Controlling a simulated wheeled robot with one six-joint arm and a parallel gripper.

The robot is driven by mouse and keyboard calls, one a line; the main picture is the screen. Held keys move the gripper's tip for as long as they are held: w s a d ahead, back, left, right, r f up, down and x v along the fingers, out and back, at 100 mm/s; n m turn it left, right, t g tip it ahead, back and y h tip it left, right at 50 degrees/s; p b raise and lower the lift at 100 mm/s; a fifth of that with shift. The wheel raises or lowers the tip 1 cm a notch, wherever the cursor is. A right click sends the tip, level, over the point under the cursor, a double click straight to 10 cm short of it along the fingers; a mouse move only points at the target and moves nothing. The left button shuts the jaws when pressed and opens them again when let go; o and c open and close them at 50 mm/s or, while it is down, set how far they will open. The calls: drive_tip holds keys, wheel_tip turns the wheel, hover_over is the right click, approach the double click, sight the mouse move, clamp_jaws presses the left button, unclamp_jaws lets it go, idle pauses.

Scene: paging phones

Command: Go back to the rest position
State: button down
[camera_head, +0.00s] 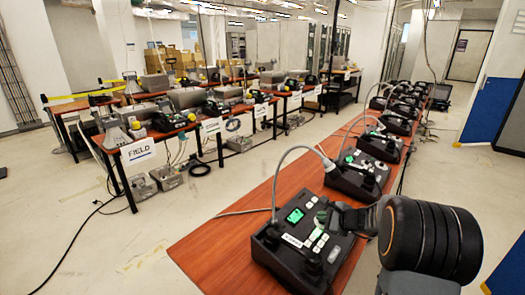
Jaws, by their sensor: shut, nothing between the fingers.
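The nearest paging phone (294,254) is a dark box with a lit green screen, light buttons and a grey gooseneck cable, on the wooden table in front of me. My gripper (333,214) reaches in from the right, above the right side of this phone's panel. It is shut, with nothing seen in it. Its dark tips blend with the phone, so I cannot tell whether they touch it. My thick black arm link (435,240) fills the lower right.
More phones (360,173) stand in a row along the same table (213,250), going back to the right. Tables with other devices and a FIELD sign (138,151) stand at left. The floor (75,240) between is mostly clear, with some cables. A blue panel (490,110) stands at right.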

drive_tip(key=s+a+r+n+g, duration=0.35)
drive_tip(key=s+a+n, duration=0.25)
drive_tip(key=a, duration=0.2)
drive_tip(key=s+a+r+n+g+h, duration=0.1)
drive_tip(key=s+r+n+h, duration=0.1)
drive_tip(key=s+n, duration=0.5)
drive_tip(key=s+a+r+n+g+h+p, duration=0.1)
drive_tip(key=s+n+h, duration=0.3)
drive_tip(key=s+n, duration=0.4)
drive_tip(key=s+r, duration=0.1)
drive_tip(key=s, duration=0.3)
drive_tip(key=shift+s+a+g, duration=0.25)
drive_tip(key=shift+s+g, duration=0.1)
